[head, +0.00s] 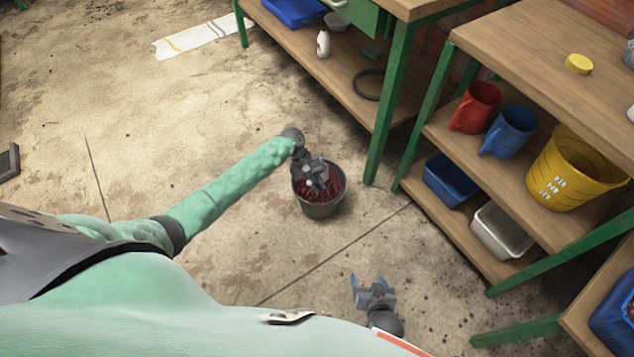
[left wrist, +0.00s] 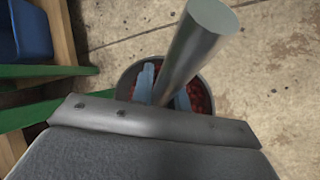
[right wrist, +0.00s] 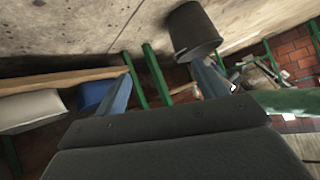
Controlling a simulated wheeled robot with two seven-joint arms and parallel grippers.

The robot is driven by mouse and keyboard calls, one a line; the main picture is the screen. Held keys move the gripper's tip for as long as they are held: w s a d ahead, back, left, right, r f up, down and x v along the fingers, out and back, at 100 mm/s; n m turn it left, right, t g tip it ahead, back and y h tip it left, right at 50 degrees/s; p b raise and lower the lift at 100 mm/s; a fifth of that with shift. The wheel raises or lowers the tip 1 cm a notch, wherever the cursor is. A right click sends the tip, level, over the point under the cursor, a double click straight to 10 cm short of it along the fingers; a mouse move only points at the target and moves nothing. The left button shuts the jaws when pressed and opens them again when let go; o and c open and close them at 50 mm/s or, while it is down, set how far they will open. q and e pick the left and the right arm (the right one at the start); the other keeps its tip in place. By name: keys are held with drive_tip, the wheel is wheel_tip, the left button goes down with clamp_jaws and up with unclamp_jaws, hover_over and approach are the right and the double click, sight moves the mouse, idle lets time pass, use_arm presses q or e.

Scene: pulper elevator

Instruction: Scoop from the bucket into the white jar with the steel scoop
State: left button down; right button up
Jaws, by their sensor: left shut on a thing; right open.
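The dark grey bucket (head: 322,210) stands on the floor and holds red berry-like pieces (head: 334,188). Its rim (left wrist: 124,82) shows behind my fingers in the left wrist view, and its side (right wrist: 193,30) shows in the right wrist view. My left gripper (head: 317,182) is at the bucket's mouth, shut on the steel scoop, whose thick grey handle (left wrist: 195,50) points up toward the camera. The scoop's bowl is hidden. My right gripper (head: 368,283) is open and empty, low in front of the bucket. A white object, possibly the jar, is cut off at the head view's right edge (head: 629,55).
The right shelf bench (head: 535,35) carries a yellow lid (head: 578,64), with a red jug (head: 475,107), blue jug (head: 508,131) and yellow bucket (head: 565,170) below. A green table leg (head: 385,135) stands close beside the grey bucket.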

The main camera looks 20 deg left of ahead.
drive_tip(key=s+f+g+p, duration=0.2)
drive_tip(key=s+f, duration=0.2)
drive_tip(key=s, duration=0.1)
use_arm(q)
drive_tip(key=t+y+p, duration=0.1)
drive_tip(key=p, duration=0.1)
drive_tip(key=t+y+p, duration=0.1)
drive_tip(key=y+p, duration=0.1)
drive_tip(key=t+y+p, duration=0.1)
drive_tip(key=p, duration=0.1)
drive_tip(key=shift+s+d+y+p, duration=0.25)
drive_tip(key=shift+y+p, duration=0.05)
drive_tip(key=shift+p, duration=0.1)
use_arm(e)
wheel_tip(320, 180, up, 8)
drive_tip(key=shift+d+f, duration=0.2)
drive_tip(key=shift+d, duration=0.05)
use_arm(q)
drive_tip(key=shift+f, duration=0.1)
wheel_tip(320, 180, up, 5)
drive_tip(key=p, duration=0.5)
use_arm(e)
wheel_tip(320, 180, up, 6)
drive_tip(key=shift+f, duration=0.25)
